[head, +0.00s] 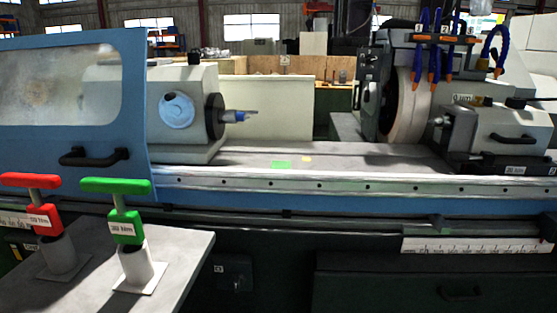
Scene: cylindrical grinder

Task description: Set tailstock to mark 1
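The grinder's bed carries a grey headstock (180,105) on the left with a blue round cover and a pointed centre (238,116) facing right. A grey unit that looks like the tailstock (507,124) sits at the right end of the bed, in front of the grinding wheel (408,105). A white scale strip (478,245) with small marks runs along the lower right front; its numbers are too small to read. Neither of my grippers is in view.
A blue guard door (140,100) with a window and black handle covers the left. A grey side table (190,255) at lower left holds a red-handled tool (42,215) and a green-handled tool (123,228) in white holders. The bed between headstock and tailstock is clear.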

